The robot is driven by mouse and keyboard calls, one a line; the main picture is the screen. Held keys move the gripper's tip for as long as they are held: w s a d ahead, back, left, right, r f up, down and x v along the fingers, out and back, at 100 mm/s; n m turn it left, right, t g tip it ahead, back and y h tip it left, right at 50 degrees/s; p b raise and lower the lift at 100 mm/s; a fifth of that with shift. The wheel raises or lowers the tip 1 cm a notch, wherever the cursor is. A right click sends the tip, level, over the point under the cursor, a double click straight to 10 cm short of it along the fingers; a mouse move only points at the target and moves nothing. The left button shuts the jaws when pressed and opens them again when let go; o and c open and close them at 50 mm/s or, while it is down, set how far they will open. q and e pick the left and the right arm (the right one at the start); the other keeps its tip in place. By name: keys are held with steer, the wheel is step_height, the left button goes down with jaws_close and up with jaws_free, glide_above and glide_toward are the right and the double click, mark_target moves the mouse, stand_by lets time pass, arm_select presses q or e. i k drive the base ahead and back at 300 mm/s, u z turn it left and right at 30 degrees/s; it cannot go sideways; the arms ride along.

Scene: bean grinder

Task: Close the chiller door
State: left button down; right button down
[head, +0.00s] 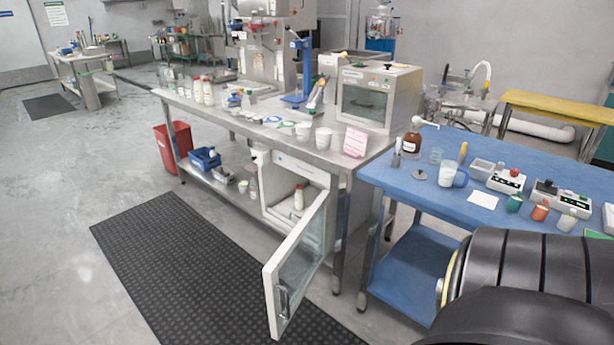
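The chiller (288,162) is a small white cabinet under the steel workbench, in the middle of the head view. Its glass-panelled door (300,262) stands wide open, swung out over the floor towards the front, hinged on the cabinet's right side. A dark handle shows low on the door near its free edge. A white bottle (299,197) stands inside the chiller. A large black rounded part of my own body fills the lower right corner. Neither of my grippers shows.
A black rubber mat (180,265) lies on the floor left of the door, and the door's free end hangs over its edge. A blue table (440,190) with bottles, cups and scales stands to the right. The floor left of the mat is clear.

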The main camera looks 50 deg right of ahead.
mark_target(278, 321)
steer(key=k, duration=0.3)
steer(key=z, duration=1)
